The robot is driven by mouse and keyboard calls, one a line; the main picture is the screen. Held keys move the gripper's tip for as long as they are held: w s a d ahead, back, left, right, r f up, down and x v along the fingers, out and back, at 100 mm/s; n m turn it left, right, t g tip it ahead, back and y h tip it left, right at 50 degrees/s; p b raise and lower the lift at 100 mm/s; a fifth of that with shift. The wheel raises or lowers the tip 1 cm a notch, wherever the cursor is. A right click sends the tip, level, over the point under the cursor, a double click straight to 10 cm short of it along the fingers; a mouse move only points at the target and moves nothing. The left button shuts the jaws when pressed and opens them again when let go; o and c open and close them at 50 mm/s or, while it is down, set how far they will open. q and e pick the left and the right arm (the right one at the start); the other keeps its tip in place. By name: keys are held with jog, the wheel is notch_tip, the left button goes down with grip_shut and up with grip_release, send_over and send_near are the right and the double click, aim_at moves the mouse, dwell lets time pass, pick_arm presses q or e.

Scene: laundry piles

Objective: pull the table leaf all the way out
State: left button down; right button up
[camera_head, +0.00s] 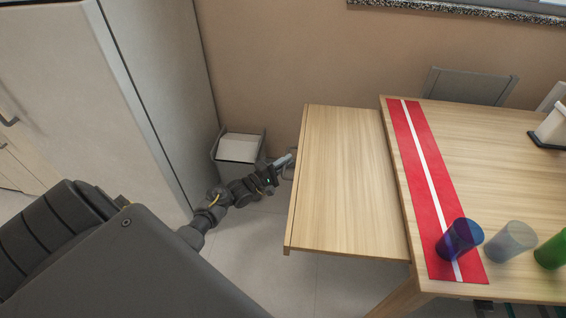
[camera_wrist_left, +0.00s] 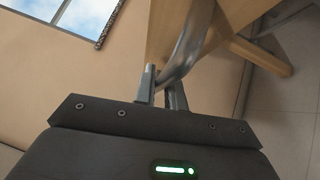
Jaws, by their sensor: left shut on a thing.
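The table leaf (camera_head: 350,180) is a light wood panel standing out from the left end of the table (camera_head: 480,180), a little lower than the tabletop. My left gripper (camera_head: 288,161) is at the leaf's outer left edge, shut on a curved metal handle. In the left wrist view the handle (camera_wrist_left: 190,45) passes between the fingers of my left gripper (camera_wrist_left: 160,88), with the wooden edge of the leaf (camera_wrist_left: 165,30) behind it. In the head view the handle is mostly hidden by the gripper and the edge. My right gripper is not in view.
A red runner with a white stripe (camera_head: 428,175) lies on the table. A blue cup (camera_head: 460,240), a clear cup (camera_head: 510,242) and a green cup (camera_head: 552,251) stand near the front. A grey bin (camera_head: 238,148) stands behind my left gripper, beside a tall white cabinet (camera_head: 60,90).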

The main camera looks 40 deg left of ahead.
pick_arm(q)
jog(key=shift+s+a+f, duration=0.15)
jog(key=shift+s+f, duration=0.05)
jog(key=shift+f, duration=0.1)
jog(key=c, duration=1.8)
grip_release()
jog(key=shift+o, duration=1.3)
jog(key=shift+s+a+r, duration=0.15)
jog(key=shift+s+a, duration=0.05)
jog(key=shift+o, duration=0.3)
jog(key=shift+w+d, duration=0.2)
jog(key=v, duration=1)
jog(key=shift+s, duration=0.4)
jog(key=shift+a+r, duration=0.1)
